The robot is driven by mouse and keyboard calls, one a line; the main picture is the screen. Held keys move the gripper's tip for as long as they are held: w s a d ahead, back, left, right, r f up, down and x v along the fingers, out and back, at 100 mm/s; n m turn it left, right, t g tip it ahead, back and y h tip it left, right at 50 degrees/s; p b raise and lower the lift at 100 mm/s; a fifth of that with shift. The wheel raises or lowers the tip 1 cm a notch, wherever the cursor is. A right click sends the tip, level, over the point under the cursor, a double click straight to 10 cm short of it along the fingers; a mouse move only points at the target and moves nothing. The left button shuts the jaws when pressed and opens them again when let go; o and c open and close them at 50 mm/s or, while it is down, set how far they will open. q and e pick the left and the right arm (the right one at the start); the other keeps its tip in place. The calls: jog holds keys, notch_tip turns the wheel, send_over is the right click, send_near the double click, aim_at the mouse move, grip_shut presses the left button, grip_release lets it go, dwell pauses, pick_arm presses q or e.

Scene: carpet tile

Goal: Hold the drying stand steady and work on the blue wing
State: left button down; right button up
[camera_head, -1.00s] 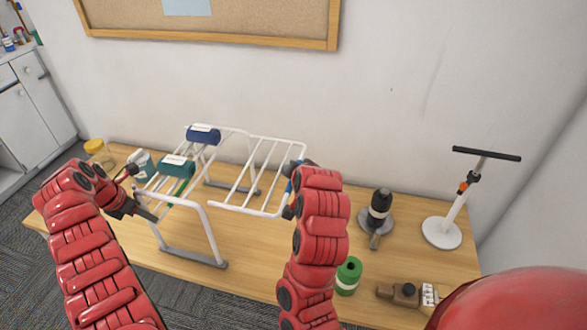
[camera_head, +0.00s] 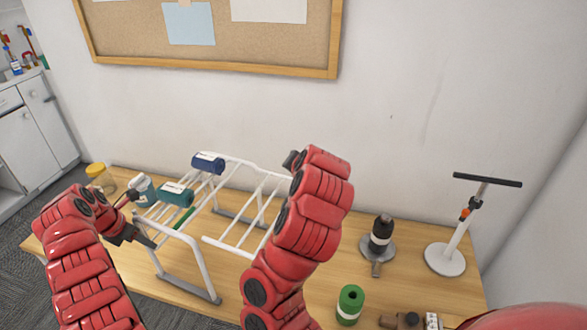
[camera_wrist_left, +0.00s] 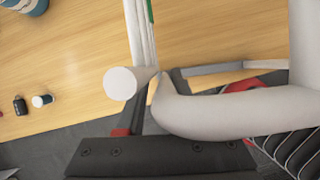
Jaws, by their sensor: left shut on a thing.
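The white drying stand (camera_head: 195,262) stands on the wooden table. My left gripper (camera_head: 146,240) is shut on its white frame at the near left. In the left wrist view, white tubes (camera_wrist_left: 220,110) fill the space in front of the gripper. The right-hand wing (camera_head: 232,245), a white barred panel, extends outward from the stand. Its right end is hidden behind my right arm, and no blue shows on its visible part. My right gripper is mostly hidden; only a dark part at the top of that arm shows, so its jaws cannot be seen.
A teal roll (camera_head: 174,190) and a navy roll (camera_head: 208,162) lie on the stand. A yellow-lidded jar (camera_head: 98,175) is at the left. The wall rises behind.

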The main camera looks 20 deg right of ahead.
pick_arm(q)
jog(key=shift+c, duration=2.4)
grip_release()
